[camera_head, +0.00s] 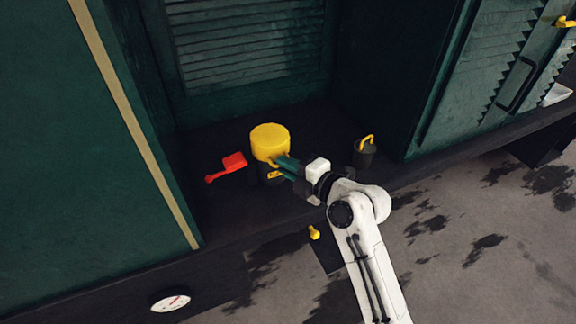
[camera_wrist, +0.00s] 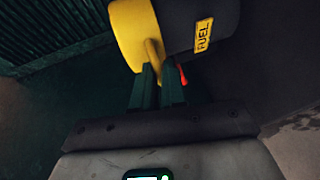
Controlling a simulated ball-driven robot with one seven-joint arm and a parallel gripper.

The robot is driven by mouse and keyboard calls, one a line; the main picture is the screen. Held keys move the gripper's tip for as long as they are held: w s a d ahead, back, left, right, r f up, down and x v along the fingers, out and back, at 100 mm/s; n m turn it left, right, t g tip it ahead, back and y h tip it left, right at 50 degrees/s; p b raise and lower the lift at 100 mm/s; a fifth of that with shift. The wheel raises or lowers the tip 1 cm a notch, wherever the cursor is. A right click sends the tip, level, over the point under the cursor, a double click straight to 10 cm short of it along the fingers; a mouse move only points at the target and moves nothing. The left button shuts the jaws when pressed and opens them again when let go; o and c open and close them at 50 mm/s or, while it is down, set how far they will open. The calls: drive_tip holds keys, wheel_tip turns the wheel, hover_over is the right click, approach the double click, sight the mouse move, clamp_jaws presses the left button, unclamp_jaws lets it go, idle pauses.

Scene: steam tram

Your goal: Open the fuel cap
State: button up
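The fuel cap (camera_head: 269,138) is a round yellow lid sitting on a black cylinder (camera_head: 268,174) on the dark ledge. In the wrist view the cap (camera_wrist: 130,32) shows at the top, and the cylinder bears a yellow FUEL label (camera_wrist: 203,35). A yellow handle (camera_wrist: 154,62) sticks out from the cap's side. My gripper (camera_head: 282,162) comes in from the right at the handle. In the wrist view its dark green fingers (camera_wrist: 158,80) are close together with the handle between their tips. The fingers partly hide the handle's end.
A red scoop (camera_head: 229,166) lies left of the cylinder. A small dark canister with a yellow handle (camera_head: 365,151) stands to the right. Green louvred panels (camera_head: 245,50) rise behind. A yellow knob (camera_head: 314,232) and white gauge (camera_head: 170,300) are below the ledge.

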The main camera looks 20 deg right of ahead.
clamp_jaws()
idle(0.9)
